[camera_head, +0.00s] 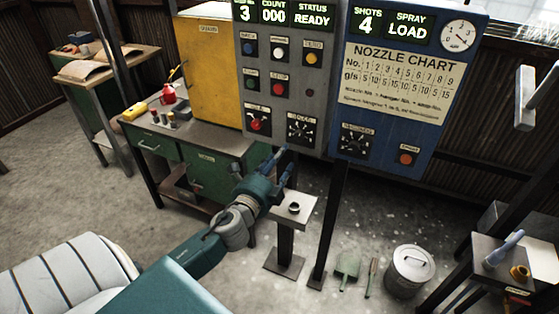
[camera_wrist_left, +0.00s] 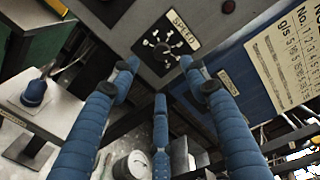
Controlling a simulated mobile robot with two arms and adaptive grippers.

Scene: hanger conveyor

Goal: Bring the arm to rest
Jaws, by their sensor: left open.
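My left arm reaches in from the lower left in the head view. My left gripper (camera_head: 276,163), with blue fingers, is just below the grey control panel (camera_head: 285,65). Its fingers are spread with nothing between them. In the left wrist view, the open fingers (camera_wrist_left: 159,74) frame the SPEED dial (camera_wrist_left: 162,50), a black knob on the panel; the dial also shows in the head view (camera_head: 301,128). I cannot tell for sure whether a fingertip touches the panel. My right gripper is not in view.
A small pedestal (camera_head: 305,211) stands just below the gripper. The blue panel (camera_head: 378,150) is to the right, and a green workbench (camera_head: 222,168) to the left. A lidded metal bin (camera_head: 409,276) and a side table (camera_head: 482,255) stand at the lower right.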

